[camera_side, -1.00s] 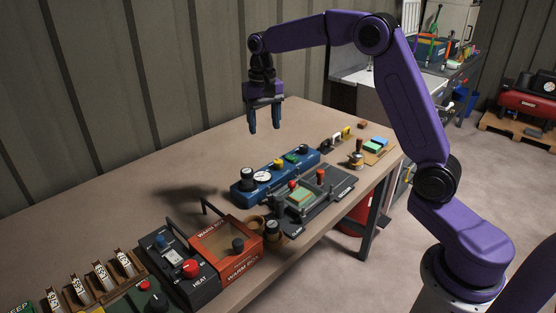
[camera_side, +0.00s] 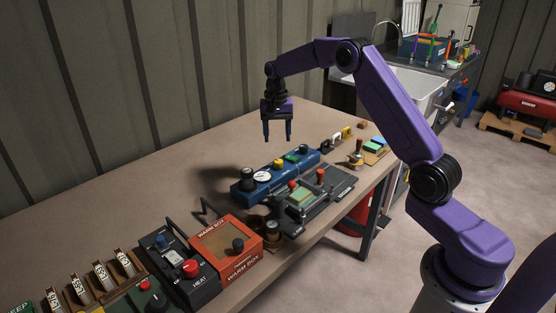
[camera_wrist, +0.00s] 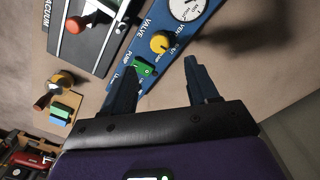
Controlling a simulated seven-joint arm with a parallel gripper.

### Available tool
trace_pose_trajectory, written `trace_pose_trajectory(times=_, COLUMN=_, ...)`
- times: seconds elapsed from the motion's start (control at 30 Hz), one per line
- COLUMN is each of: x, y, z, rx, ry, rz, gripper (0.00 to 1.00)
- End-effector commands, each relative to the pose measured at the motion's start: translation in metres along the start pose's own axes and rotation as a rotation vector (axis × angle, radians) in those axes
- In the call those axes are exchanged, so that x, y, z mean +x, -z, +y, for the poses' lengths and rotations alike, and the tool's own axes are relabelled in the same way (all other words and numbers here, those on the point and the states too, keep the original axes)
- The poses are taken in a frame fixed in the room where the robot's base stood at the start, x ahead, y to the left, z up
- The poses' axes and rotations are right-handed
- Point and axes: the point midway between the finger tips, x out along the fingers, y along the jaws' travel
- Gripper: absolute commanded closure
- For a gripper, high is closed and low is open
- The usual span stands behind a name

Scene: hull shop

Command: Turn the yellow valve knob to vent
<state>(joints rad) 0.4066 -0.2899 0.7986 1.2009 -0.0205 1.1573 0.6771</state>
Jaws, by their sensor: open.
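The yellow valve knob (camera_side: 278,164) sits on the blue vacuum panel (camera_side: 262,185), between the white dial gauge (camera_side: 262,175) and a green switch (camera_side: 292,157). In the wrist view the yellow knob (camera_wrist: 160,42) shows with VALVE, PUMP and VENT lettering around it; its exact setting is too small to tell. My gripper (camera_side: 278,138) points down, open and empty, above the back part of the panel. In the wrist view my gripper's fingers (camera_wrist: 163,75) are spread apart, with the knob beyond their tips. Nothing touches the knob.
A dark vacuum fixture (camera_side: 325,195) with a green block and red-topped handles stands in front of the panel. A black knob (camera_side: 247,175) rises at the panel's left end. The orange warm box (camera_side: 226,248) and heat unit (camera_side: 178,268) stand nearer. The table behind the panel is clear.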

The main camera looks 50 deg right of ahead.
Motion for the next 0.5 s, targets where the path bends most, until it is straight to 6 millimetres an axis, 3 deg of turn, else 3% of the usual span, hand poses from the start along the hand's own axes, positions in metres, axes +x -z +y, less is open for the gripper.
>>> trace_pose_trajectory(times=0.3, x=0.06, y=-0.001, z=0.001, rx=0.001, ry=-0.003, rz=-0.003, gripper=0.41)
trace_pose_trajectory(times=0.5, x=0.086, y=0.0, z=0.001, rx=0.001, ry=-0.002, rz=-0.001, gripper=0.41)
